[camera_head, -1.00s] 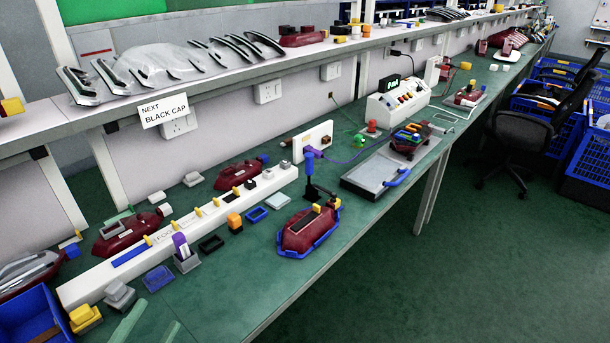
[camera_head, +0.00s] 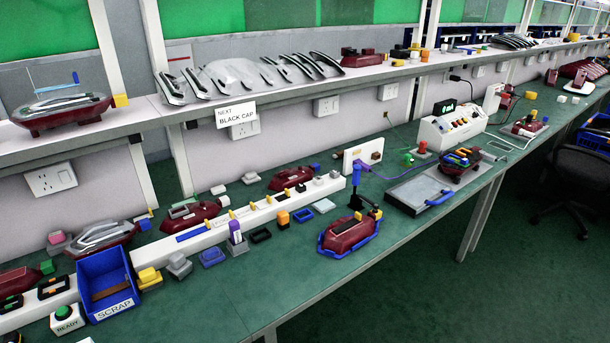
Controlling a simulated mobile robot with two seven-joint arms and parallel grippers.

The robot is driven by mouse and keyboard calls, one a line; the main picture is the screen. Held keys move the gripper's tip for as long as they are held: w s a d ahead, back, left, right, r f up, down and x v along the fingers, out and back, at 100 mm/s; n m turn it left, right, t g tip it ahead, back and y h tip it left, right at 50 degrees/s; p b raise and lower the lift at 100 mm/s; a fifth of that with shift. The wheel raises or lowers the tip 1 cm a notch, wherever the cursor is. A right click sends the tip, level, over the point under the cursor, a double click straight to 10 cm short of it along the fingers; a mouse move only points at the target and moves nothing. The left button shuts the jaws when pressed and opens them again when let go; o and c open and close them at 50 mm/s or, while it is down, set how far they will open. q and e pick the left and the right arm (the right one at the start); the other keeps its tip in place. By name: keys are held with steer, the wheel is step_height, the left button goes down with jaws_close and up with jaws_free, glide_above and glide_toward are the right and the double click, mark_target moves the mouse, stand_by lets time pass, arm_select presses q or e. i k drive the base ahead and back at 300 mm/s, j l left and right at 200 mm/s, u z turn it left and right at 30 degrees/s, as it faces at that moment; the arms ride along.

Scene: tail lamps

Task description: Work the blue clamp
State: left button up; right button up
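The blue clamp (camera_head: 356,180) stands on the green bench near the middle of the view, with an upright blue handle above a black base. Right in front of it a dark red tail lamp (camera_head: 345,236) sits in a blue holder (camera_head: 330,252). A yellow piece and a dark strip show on top of the lamp. Whether the clamp's arm touches the lamp is too small to tell. Neither of my grippers is in view.
A white sign (camera_head: 236,114) on the shelf edge reads "NEXT BLACK CAP". A blue scrap bin (camera_head: 108,286) and a green ready button (camera_head: 65,312) stand at the front left. A grey tray (camera_head: 414,192) lies right of the clamp. The front bench strip is clear.

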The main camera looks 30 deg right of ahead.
mark_target(356, 181)
steer(key=l+u, duration=1)
steer(key=l, duration=0.25)
steer(key=k+l+u, duration=0.15)
steer(key=l, duration=0.3)
steer(key=k+l, duration=0.1)
steer(key=l, duration=0.35)
steer(key=k+l+u, duration=0.1)
steer(key=l, duration=0.35)
